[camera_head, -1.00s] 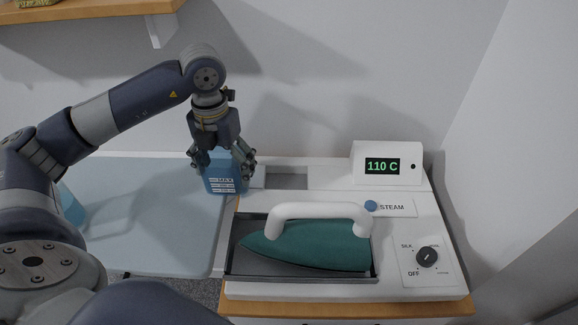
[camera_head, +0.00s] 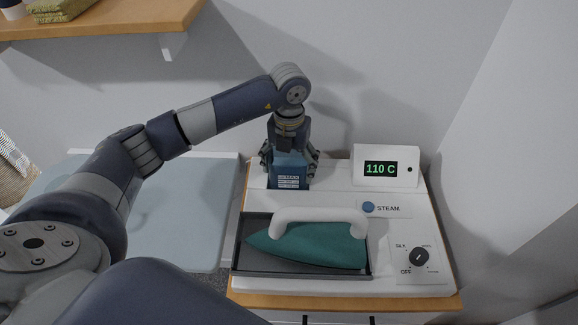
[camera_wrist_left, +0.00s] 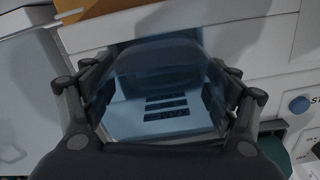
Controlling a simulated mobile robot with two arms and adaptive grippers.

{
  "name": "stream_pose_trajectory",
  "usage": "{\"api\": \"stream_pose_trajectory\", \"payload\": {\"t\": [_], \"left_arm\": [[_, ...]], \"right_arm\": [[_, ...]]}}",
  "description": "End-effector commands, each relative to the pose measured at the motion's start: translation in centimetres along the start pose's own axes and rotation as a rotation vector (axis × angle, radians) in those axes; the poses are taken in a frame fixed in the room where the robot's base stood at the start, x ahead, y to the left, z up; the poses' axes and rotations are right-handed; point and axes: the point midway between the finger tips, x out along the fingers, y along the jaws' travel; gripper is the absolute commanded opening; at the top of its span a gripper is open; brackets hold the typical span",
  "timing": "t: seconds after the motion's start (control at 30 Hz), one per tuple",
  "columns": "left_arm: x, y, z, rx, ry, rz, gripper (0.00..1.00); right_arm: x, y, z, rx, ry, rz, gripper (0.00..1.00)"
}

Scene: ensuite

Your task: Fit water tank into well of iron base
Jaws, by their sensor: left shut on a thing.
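The tank covers the spot where the well showed earlier, so the well is hidden. I cannot tell whether the tank's bottom is inside the well or above it. In the left wrist view the tank (camera_wrist_left: 165,85) sits between the two fingers of the left gripper (camera_wrist_left: 160,103), which are shut on its sides. My right gripper is not in view.
A teal iron (camera_head: 310,247) with a white handle rests in the dark tray at the front of the base. A display (camera_head: 381,169) reading 110 C stands at the back right. A pale blue board (camera_head: 180,215) lies left; a wooden shelf (camera_head: 130,18) hangs upper left.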

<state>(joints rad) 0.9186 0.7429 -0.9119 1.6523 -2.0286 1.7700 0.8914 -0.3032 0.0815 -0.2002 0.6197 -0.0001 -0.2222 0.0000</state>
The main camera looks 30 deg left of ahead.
Motion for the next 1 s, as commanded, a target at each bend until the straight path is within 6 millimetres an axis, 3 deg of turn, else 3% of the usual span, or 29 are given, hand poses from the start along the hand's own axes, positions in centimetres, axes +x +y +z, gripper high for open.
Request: {"api": "stream_pose_trajectory", "payload": {"t": [0.1,0.47,0.5,0.57,1.0], "left_arm": [[1.3,0.0,-0.1,0.0,0.002,0.0,0.5],[2.1,0.0,0.0,0.001,-0.001,0.0,0.5],[1.9,0.0,0.0,0.001,-0.001,0.0,0.87],[1.9,0.0,0.0,0.001,0.0,0.0,1.0],[1.8,0.1,0.0,0.0,0.0,0.0,1.0]], "right_arm": [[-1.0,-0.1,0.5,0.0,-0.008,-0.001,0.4],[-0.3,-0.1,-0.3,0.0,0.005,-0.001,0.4],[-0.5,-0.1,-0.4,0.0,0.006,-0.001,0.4],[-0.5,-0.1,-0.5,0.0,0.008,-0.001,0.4],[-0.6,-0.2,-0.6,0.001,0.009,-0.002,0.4]]}}
